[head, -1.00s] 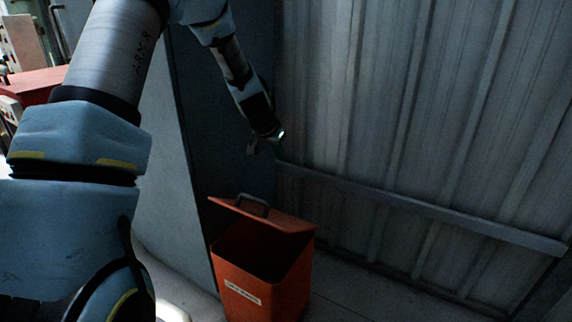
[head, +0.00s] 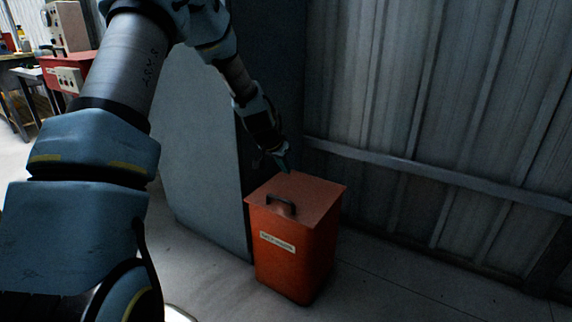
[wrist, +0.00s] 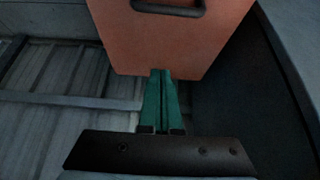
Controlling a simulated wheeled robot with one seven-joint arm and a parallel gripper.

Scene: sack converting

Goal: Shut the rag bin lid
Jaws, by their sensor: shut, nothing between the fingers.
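The orange-red rag bin (head: 292,258) stands on the floor by the corrugated wall, with a pale label on its front. Its lid (head: 312,189) lies flat over the top and looks closed, with a dark handle (head: 281,203) near the front edge. My gripper (head: 284,168) is at the lid's rear edge, its fingers together and empty. In the wrist view, the green fingertips (wrist: 161,73) meet the edge of the lid (wrist: 170,48); whether they press on it I cannot tell. The inside of the bin is hidden.
A grey cabinet-like panel (head: 200,150) stands just left of the bin. A corrugated wall with a horizontal rail (head: 430,172) runs behind and to the right. A red machine (head: 68,75) and a workbench are at far left. Floor in front right is clear.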

